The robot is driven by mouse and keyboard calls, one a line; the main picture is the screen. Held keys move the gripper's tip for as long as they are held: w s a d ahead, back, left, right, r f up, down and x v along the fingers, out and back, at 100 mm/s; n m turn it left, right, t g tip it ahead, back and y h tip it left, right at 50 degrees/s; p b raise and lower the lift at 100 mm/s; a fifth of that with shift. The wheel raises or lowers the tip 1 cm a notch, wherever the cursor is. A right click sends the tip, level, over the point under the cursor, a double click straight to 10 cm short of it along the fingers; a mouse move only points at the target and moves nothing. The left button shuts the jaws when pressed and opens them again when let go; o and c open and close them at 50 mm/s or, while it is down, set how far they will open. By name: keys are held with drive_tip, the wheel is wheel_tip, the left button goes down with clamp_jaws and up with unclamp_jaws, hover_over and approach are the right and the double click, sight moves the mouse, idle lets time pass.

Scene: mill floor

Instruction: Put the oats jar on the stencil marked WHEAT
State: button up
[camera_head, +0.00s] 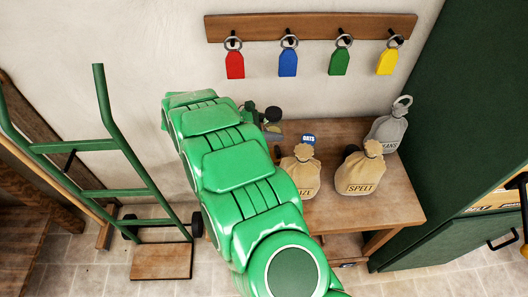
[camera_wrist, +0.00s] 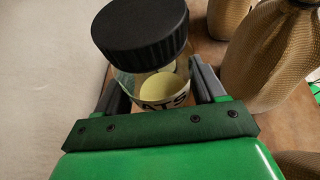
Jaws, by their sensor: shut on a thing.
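The oats jar (camera_wrist: 165,90) fills the upper middle of the wrist view. It is clear, with a black ribbed lid (camera_wrist: 140,30), pale contents and a label of which "ATS" shows. My gripper (camera_wrist: 162,84) is shut on it, one finger on each side. In the head view my green arm reaches to the table's (camera_head: 400,205) back left, and a dark round shape there looks like the lid. I cannot tell whether the jar touches the table. A blue mark reading OATS (camera_head: 308,139) shows behind a sack. No WHEAT stencil is visible; my arm hides part of the table.
A grey sack (camera_head: 387,132) is at the back right. Coloured tags hang from a rack (camera_head: 310,26) above. A green hand truck (camera_head: 125,195) stands left.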

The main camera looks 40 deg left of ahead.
drive_tip(key=shift+s+a+f, duration=0.3)
drive_tip(key=shift+s+f, duration=0.05)
drive_tip(key=shift+s, duration=0.15)
drive_tip(key=shift+s+a+f, duration=0.3)
drive_tip(key=shift+s+f, duration=0.05)
drive_tip(key=shift+s, duration=0.1)
approach(275, 153)
drive_tip(key=shift+n+y, duration=0.3)
drive_tip(key=shift+d+r+x, duration=0.1)
drive_tip(key=shift+d+x, duration=0.05)
drive_tip(key=shift+x, duration=0.7)
drive_tip(key=shift+d+r+x, duration=0.1)
drive_tip(key=shift+r+x, duration=0.05)
drive_tip(key=shift+x, duration=0.7)
drive_tip(key=shift+d+r+x, duration=0.1)
drive_tip(key=shift+d+x, duration=0.05)
drive_tip(key=shift+x, duration=0.7)
drive_tip(key=shift+s+f, duration=0.1)
drive_tip(key=o, duration=1.3)
drive_tip(key=shift+f, duration=0.1)
drive_tip(key=shift+s+a+r, duration=0.2)
drive_tip(key=shift+a+r, duration=0.05)
drive_tip(key=shift+r, duration=0.05)
drive_tip(key=shift+v, duration=3.4)
